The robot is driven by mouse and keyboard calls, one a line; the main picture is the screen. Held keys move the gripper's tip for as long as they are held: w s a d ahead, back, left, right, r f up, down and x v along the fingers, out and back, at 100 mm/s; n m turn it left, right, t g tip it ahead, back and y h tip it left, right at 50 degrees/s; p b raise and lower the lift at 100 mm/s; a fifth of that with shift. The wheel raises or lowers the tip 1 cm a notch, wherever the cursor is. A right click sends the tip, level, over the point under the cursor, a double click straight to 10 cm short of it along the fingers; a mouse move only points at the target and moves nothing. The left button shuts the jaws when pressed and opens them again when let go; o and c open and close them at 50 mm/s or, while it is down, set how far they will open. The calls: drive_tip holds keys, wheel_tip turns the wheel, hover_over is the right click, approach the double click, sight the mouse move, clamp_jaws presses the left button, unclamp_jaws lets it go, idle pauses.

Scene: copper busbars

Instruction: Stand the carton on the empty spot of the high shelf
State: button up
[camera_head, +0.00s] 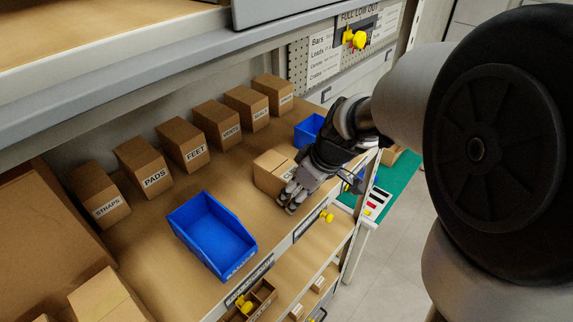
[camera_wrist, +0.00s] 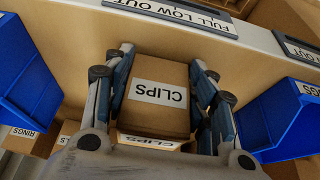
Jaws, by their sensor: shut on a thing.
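My gripper (camera_head: 290,193) is shut on a brown carton (camera_head: 268,172). In the wrist view the carton (camera_wrist: 158,95) carries a white label reading CLIPS, upside down in the picture, and the gripper's fingers (camera_wrist: 160,100) press on its two sides. The carton is over the front part of a wooden shelf (camera_head: 185,190), between two blue bins. Whether its base touches the shelf cannot be told, as the gripper hides part of it.
A large blue bin (camera_head: 212,235) stands to the left and a smaller blue bin (camera_head: 309,130) to the right. Several labelled cartons, such as FEET (camera_head: 183,143), line the back. An upper board (camera_head: 110,45) overhangs at top left.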

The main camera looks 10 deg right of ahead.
drive_tip(key=o, duration=1.2)
drive_tip(key=shift+w+a+f, duration=0.1)
drive_tip(key=shift+r+p, duration=0.35)
drive_tip(key=shift+r, duration=0.1)
drive_tip(key=v, duration=1.1)
drive_tip(key=s+a+m+h, duration=0.1)
drive_tip(key=s+m, duration=0.2)
drive_tip(key=s, duration=0.6)
drive_tip(key=s+a+f+m+h, duration=0.1)
drive_tip(key=s+m, duration=0.3)
drive_tip(key=s, duration=0.4)
drive_tip(key=shift+s+a+f+t+h, duration=0.2)
drive_tip(key=shift+s+a+t+h, duration=0.1)
drive_tip(key=shift+s+t+h, duration=0.1)
